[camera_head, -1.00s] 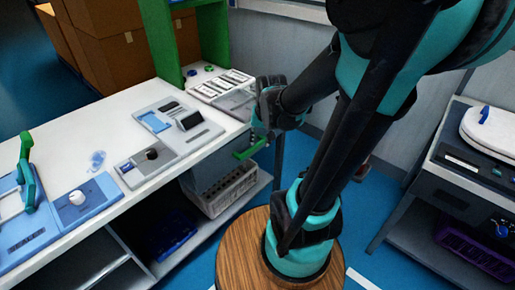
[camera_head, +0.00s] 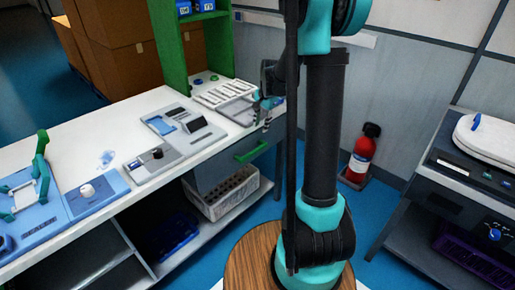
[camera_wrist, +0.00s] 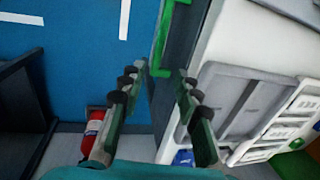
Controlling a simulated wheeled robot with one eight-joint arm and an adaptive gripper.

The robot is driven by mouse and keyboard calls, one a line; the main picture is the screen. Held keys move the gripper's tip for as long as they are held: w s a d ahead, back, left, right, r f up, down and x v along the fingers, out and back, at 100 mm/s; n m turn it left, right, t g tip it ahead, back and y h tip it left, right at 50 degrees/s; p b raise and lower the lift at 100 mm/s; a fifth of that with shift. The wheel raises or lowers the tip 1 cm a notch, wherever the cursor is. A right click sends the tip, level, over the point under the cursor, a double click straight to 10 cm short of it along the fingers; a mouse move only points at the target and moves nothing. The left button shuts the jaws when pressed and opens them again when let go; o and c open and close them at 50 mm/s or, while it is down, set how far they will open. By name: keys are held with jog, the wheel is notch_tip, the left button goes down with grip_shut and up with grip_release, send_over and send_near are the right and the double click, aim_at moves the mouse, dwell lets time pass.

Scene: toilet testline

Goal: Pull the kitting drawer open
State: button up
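The kitting drawer (camera_head: 228,168) is a grey box under the right end of the white workbench, with a green bar handle (camera_head: 251,152) on its front. The drawer looks shut. My gripper (camera_head: 264,114) is near the bench's right end, above and a little right of the handle, and is partly hidden by my arm. In the wrist view my two fingers (camera_wrist: 162,74) are spread with nothing between them. The green handle (camera_wrist: 162,38) shows beyond the fingertips, apparently apart from them.
A grey crate (camera_head: 225,190) sits on the shelf below the drawer. A red fire extinguisher (camera_head: 360,155) stands by the wall. Blue floor is free before the drawer.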

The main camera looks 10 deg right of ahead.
aim_at(257, 150)
jog(key=f, duration=0.4)
jog(key=w+a+f, duration=0.1)
jog(key=f, duration=0.4)
jog(key=w+f, duration=0.1)
jog(key=f, duration=0.4)
jog(key=shift+w+a+f, duration=0.1)
jog(key=shift+a, duration=0.25)
grip_shut()
